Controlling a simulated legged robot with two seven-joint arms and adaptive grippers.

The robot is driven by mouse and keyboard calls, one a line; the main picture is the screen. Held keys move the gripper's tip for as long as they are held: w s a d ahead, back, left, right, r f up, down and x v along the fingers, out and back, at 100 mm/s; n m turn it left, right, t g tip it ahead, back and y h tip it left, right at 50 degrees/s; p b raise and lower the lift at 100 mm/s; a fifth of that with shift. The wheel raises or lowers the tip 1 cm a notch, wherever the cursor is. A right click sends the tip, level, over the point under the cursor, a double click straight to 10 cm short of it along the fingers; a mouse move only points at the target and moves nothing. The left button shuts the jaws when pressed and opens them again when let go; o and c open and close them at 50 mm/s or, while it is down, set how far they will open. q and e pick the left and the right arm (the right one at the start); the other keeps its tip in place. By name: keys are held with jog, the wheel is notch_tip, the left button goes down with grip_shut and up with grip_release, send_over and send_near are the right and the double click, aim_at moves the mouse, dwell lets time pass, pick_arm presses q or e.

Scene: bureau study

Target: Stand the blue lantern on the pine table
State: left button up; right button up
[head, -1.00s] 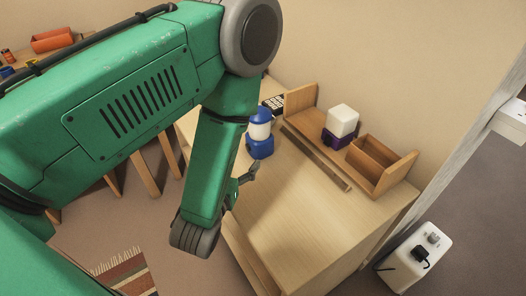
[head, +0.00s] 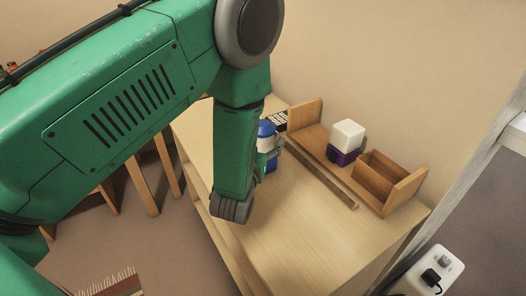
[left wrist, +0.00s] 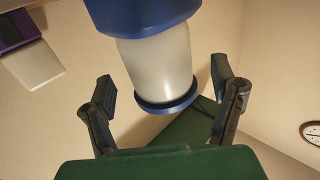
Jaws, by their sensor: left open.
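The blue lantern (head: 266,129), with a blue cap and base and a pale middle, stands on a light wooden bureau (head: 290,225), partly hidden behind my left gripper. My left gripper (head: 271,150) is beside it at lantern height. In the left wrist view the lantern (left wrist: 158,68) shows upside down between the two spread fingers of my left gripper (left wrist: 163,84), with gaps on both sides. A second wooden table shows at the left mainly by its legs (head: 145,187); my arm hides most of its top. I cannot tell its wood for sure. My right gripper is out of view.
A wooden desk rack (head: 311,120) at the back of the bureau holds a white-and-purple block (head: 347,137). A white box (head: 430,272) stands at the lower right. The bureau's front is clear.

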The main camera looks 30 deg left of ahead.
pick_arm(q)
jog(key=shift+x, duration=1.05)
jog(key=c, duration=1.7)
notch_tip(320, 180, up, 10)
jog(key=p, duration=0.3)
jog(key=s+d+f+m+h+p, duration=0.1)
jog(key=s+d+f+h+p, duration=0.1)
jog(key=s, duration=0.3)
jog(key=s+d+f+m+h+p, duration=0.1)
jog(key=s+d+h+p, duration=0.1)
jog(key=s, duration=0.3)
jog(key=shift+s+d+f+m+p, duration=0.3)
jog(key=shift+d+f+p, duration=0.1)
jog(key=shift+d, duration=0.35)
